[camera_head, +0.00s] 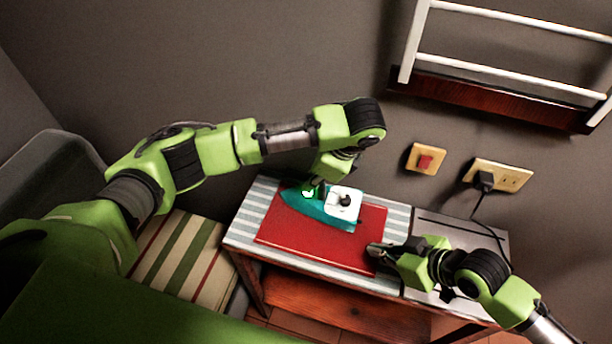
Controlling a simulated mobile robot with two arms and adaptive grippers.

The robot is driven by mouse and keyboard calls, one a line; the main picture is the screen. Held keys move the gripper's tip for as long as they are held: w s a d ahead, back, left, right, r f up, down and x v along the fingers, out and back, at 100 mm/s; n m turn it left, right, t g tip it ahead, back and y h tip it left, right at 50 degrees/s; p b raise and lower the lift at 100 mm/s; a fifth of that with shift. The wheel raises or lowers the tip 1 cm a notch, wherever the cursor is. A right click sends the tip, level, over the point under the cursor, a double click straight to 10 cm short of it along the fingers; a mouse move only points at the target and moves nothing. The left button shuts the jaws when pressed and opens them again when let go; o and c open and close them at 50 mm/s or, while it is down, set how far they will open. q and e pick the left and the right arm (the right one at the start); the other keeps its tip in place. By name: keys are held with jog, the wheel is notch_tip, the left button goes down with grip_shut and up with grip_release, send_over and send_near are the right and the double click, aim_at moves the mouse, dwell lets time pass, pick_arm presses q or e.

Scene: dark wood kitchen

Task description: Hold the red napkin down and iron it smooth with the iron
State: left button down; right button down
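The red napkin (312,242) lies spread on the striped ironing surface (397,214). The teal and white iron (319,207) sits on the napkin's far part. My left gripper (312,189) reaches down to the iron from above. Its fingers are small and partly hidden by the wrist, so I cannot tell whether they close on the iron's handle. My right gripper (375,250) is at the napkin's right edge, low over the cloth. Its fingertips look close together, but whether they touch the napkin or are fully shut is unclear.
A grey plate (462,240) forms the table's right end. A black plug and cord (485,181) hang from the wall socket (512,178) behind it. A red switch (425,161) and a white rack (505,75) are on the wall. A striped cushion (180,258) lies left of the table.

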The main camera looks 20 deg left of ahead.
aim_at(300, 174)
pick_arm(q)
jog(key=shift+w+a, duration=0.1)
jog(key=shift+a, duration=0.65)
pick_arm(e)
jog(key=shift+f, duration=0.1)
pick_arm(q)
jog(key=shift+a+f, duration=0.1)
jog(key=shift+a, duration=0.85)
pick_arm(e)
jog(key=shift+s+d, duration=0.1)
pick_arm(q)
jog(key=shift+r, duration=2.6)
jog(key=shift+d, duration=0.1)
